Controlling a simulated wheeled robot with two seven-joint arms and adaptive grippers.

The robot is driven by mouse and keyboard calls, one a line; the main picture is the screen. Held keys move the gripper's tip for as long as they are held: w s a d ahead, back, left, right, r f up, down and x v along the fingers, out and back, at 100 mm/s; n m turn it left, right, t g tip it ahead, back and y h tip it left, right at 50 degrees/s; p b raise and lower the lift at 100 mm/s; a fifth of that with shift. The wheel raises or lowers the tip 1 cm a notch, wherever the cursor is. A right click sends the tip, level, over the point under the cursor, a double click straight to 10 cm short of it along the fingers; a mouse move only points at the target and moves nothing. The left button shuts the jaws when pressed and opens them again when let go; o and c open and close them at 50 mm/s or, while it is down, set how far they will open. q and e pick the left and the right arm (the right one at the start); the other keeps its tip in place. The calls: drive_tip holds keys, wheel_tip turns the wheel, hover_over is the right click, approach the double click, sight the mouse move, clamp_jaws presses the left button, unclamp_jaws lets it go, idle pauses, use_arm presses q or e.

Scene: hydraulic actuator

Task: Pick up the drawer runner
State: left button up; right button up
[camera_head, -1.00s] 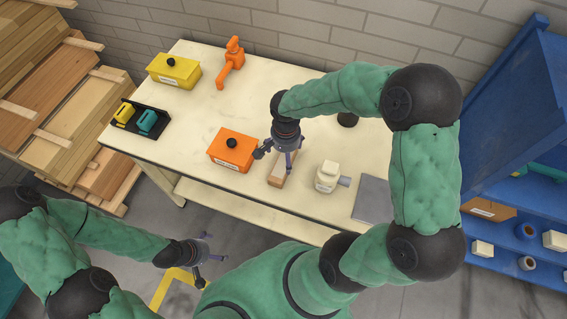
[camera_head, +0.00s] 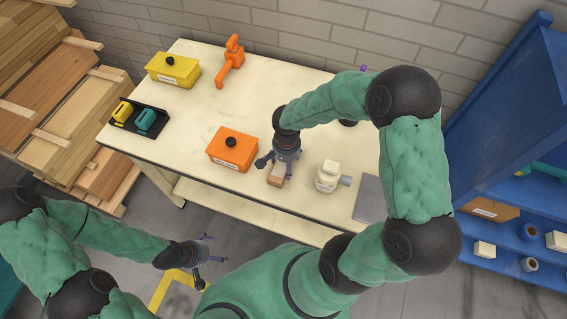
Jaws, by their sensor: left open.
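A short tan wooden bar (camera_head: 276,180), which looks like the drawer runner, lies on the cream table between the orange box and the white bottle-like part. My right gripper (camera_head: 284,166) points down right over it and hides its far part. The fingertips are mostly hidden, so I cannot tell whether they are closed on the bar. The bar's near end still appears to rest on the tabletop. My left gripper (camera_head: 208,251) is open and empty, low in front of the table and away from the bar.
The orange box (camera_head: 232,153) stands close left of my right gripper. The white part (camera_head: 328,178) and a grey plate (camera_head: 370,200) are to its right. A yellow box (camera_head: 172,72), orange tool (camera_head: 230,62) and black tray (camera_head: 130,129) are farther left. The table's middle is clear.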

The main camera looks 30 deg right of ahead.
drive_tip(key=c, duration=0.6)
drive_tip(key=shift+r, duration=0.45)
wheel_tip(320, 180, up, 2)
drive_tip(key=shift+r+p, duration=0.15)
drive_tip(key=shift+p, duration=0.3)
drive_tip(key=s+a+r, duration=0.1)
drive_tip(key=r, duration=0.1)
drive_tip(key=s+a+r+p, duration=0.1)
drive_tip(key=r, duration=0.1)
drive_tip(key=s+a+r, duration=0.1)
drive_tip(key=s+r, duration=0.1)
drive_tip(key=shift+a+r+p, duration=0.35)
drive_tip(key=shift+a, duration=0.05)
drive_tip(key=s+a+r, duration=0.3)
drive_tip(key=s+a, duration=0.2)
drive_tip(key=s, duration=0.1)
drive_tip(key=shift+s+a+p, duration=0.25)
drive_tip(key=shift+p, duration=0.2)
